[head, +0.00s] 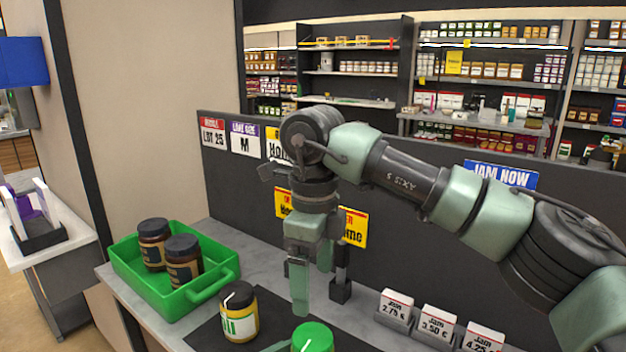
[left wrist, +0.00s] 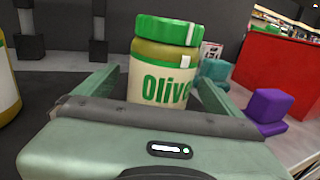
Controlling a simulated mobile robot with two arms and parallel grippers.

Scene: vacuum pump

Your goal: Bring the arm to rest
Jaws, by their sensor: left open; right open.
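My right arm reaches in from the right in the head view. Its gripper (head: 312,278) points down, open and empty, above the counter behind the jars. An olive jar with a green lid (head: 312,338) is cut off by the bottom edge of the head view. In the left wrist view, the olive jar (left wrist: 160,80) stands upright between the fingers of my left gripper (left wrist: 157,78), which is open. I cannot tell whether the fingers touch it. In the head view, only a small pale green piece by that jar may belong to my left gripper.
A dark-lidded jar (head: 239,314) stands left of the olive jar. A green crate (head: 213,288) holds two brown jars (head: 184,262). Several jam price cards (head: 438,322) stand at the right. A dark partition (head: 225,165) closes the counter's back, with posts at its foot.

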